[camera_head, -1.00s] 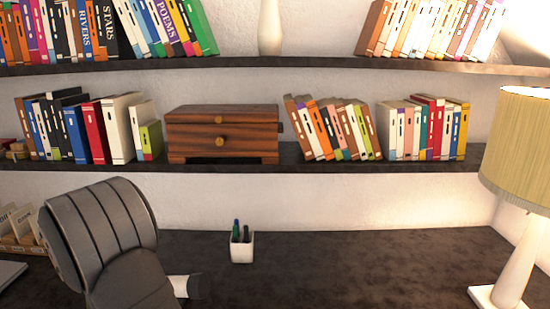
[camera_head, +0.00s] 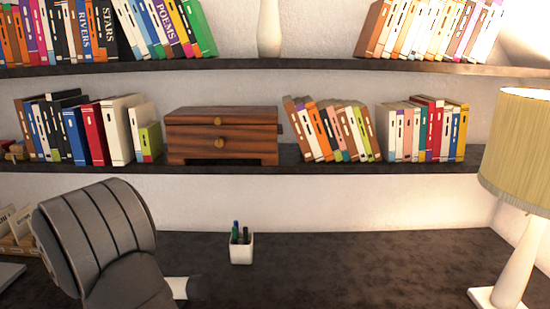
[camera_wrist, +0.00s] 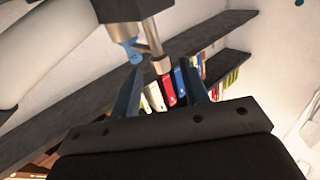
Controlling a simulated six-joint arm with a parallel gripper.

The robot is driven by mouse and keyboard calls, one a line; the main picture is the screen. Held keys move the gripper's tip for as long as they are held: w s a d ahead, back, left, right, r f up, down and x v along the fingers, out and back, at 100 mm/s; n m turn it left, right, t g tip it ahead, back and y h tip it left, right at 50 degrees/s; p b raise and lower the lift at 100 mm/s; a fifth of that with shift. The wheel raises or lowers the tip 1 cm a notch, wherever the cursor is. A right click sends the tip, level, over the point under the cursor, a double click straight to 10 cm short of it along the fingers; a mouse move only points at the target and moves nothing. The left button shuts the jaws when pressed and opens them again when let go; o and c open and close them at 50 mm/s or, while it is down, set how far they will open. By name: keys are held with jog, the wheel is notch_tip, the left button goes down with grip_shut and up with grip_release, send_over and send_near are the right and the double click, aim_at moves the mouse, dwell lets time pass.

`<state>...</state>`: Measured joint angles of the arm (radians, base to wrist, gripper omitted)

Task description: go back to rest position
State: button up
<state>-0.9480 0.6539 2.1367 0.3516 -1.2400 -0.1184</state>
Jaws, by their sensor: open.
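In the wrist view my gripper (camera_wrist: 163,88) shows two bluish fingers held apart. It is open, and nothing is clamped between them. Several books on a shelf show in the background beyond the fingers, at a distance. The gripper's fingers cannot be made out in that view.
A white pen cup (camera_head: 241,250) stands on the desk right of my arm. A lamp (camera_head: 515,190) is at the right edge. Shelves behind hold books and a wooden box (camera_head: 222,137). The desk between cup and lamp is clear.

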jog(key=v, duration=1.3)
jog(key=x, duration=1.7)
jog(key=shift+w+a, duration=0.2)
jog(key=shift+w, duration=0.1)
jog(key=shift+d+n+g+y, duration=0.15)
jog(key=shift+n+g+y, duration=0.25)
jog(key=shift+y, duration=0.1)
jog(key=shift+s+n+g+y, duration=0.1)
jog(key=shift+n+g+y, duration=1.5)
jog(key=shift+g+y, duration=0.15)
jog(key=v, duration=1.6)
jog(key=shift+d+h, duration=0.25)
jog(key=shift+h, duration=0.1)
jog(key=shift+f, duration=0.1)
